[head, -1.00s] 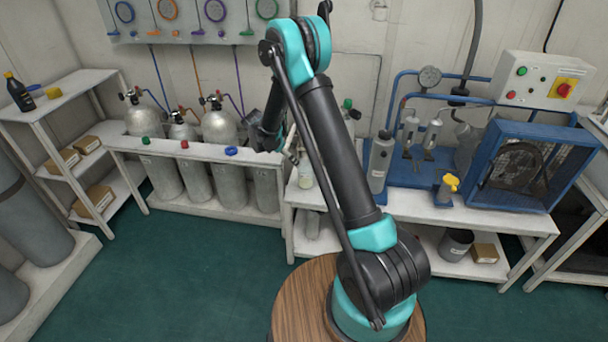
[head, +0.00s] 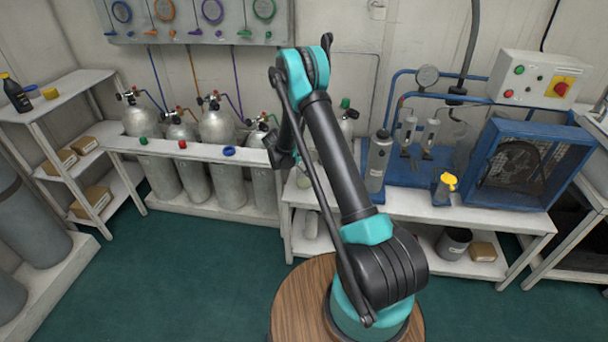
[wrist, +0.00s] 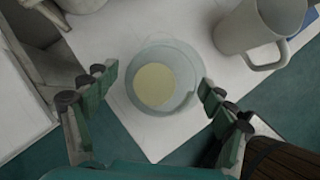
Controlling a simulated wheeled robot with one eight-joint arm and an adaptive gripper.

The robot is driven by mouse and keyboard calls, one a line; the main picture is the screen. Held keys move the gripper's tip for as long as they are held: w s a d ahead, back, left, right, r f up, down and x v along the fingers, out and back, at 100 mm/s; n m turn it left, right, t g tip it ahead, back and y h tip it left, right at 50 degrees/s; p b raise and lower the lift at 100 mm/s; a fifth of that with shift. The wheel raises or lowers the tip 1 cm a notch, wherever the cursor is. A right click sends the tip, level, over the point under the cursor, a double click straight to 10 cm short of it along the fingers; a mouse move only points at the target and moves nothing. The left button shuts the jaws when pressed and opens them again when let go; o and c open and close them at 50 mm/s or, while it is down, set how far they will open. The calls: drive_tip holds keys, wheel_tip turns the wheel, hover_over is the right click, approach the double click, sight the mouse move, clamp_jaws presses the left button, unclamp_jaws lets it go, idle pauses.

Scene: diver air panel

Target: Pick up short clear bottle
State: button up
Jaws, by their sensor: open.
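The short clear bottle (wrist: 162,84) stands on the white bench top (wrist: 135,22), seen from above in the wrist view. It is round and see-through, with a pale yellow disc showing inside. In the head view the bottle (head: 304,179) is partly hidden behind my arm, near the bench's left end. My gripper (wrist: 157,90) is open and empty. In the wrist view its two fingers lie to the left and right of the bottle, with gaps on both sides. Their height relative to the bottle is hard to tell.
A grey mug-like vessel (wrist: 258,32) with a handle stands close to the bottle's upper right in the wrist view. The rack of grey cylinders (head: 205,190) adjoins the bench on the left. The blue compressor unit (head: 532,165) stands on the right.

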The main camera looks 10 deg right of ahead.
drive_tip(key=shift+w+d+f, duration=0.1)
drive_tip(key=shift+d+f, duration=0.05)
drive_tip(key=shift+f, duration=0.2)
drive_tip(key=c, duration=1.3)
drive_tip(key=shift+r, duration=0.2)
